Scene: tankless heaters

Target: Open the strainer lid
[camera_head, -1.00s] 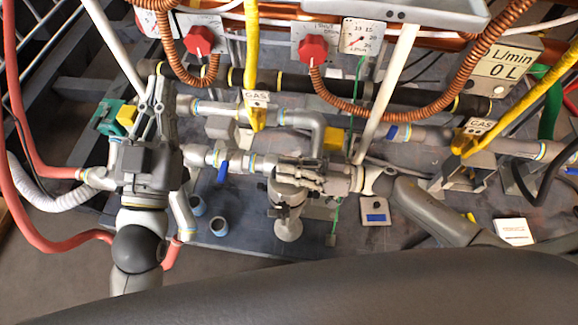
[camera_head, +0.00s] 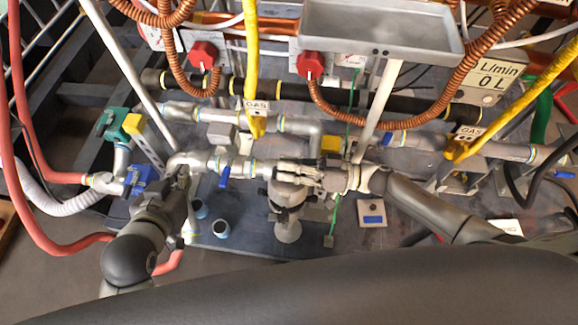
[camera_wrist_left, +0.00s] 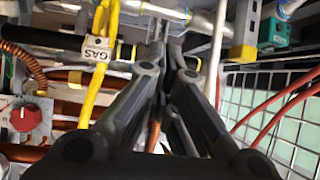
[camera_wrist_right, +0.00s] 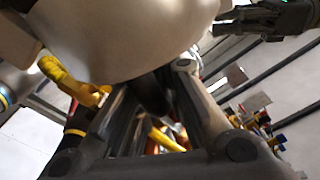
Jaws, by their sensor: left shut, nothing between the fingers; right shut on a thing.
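The strainer (camera_head: 287,212) is a grey metal fitting at the middle of the pipework, its round lower end pointing toward me. My right gripper (camera_head: 285,174) reaches in from the right and is shut on the strainer lid at its top. The fingers hide most of the lid. In the right wrist view a large pale rounded metal surface (camera_wrist_right: 130,35) fills the top, close to the right fingers (camera_wrist_right: 150,75). My left gripper (camera_head: 180,172) is shut and empty, left of the strainer by a pipe elbow; its closed fingers show in the left wrist view (camera_wrist_left: 160,50).
Two red knobs (camera_head: 203,55) (camera_head: 311,64) and a grey tray (camera_head: 380,28) hang above. Yellow hoses (camera_head: 251,60) and copper coils cross the back. Two small blue-rimmed cups (camera_head: 220,228) stand on the board at front.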

